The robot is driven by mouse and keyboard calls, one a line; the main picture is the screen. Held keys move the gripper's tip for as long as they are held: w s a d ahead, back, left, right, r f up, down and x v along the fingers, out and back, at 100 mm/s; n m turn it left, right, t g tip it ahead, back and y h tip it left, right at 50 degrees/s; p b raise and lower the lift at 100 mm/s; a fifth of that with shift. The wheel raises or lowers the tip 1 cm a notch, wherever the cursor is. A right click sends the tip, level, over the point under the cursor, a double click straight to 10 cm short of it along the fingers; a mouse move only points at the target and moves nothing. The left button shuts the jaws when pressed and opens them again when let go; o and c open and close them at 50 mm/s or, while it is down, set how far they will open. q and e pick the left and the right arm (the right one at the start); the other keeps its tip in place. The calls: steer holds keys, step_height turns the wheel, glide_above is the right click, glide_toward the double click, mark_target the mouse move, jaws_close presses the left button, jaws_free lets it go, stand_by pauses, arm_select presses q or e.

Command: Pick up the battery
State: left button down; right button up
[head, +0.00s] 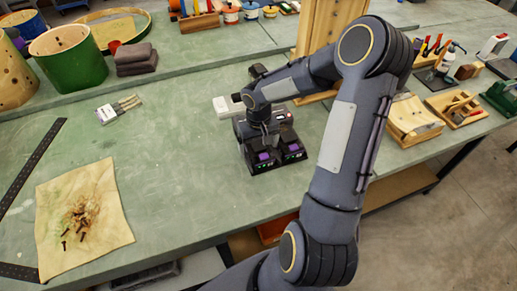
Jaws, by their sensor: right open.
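A black charger-like unit (262,168) stands on the green bench near its front edge, with small green lights on its front. Two dark blocks with purple patches sit side by side in it, a left one (264,156) and a right one (294,147); they look like batteries, but I cannot tell which one the task means. My right gripper (262,141) points down at the back of the unit, close above the blocks. It is open, and its fingertips are partly hidden. I cannot tell whether it touches a block. My left gripper is out of view.
A white block (228,106) lies behind the gripper. Brushes (120,108) and a stained cloth with shavings (110,215) lie to the left. Drum shells (70,55) stand at the back left. Wooden trays (412,118) are on the right.

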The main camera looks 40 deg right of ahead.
steer(key=shift+c, duration=0.3)
steer(key=c, duration=1.3)
steer(key=shift+r, duration=0.1)
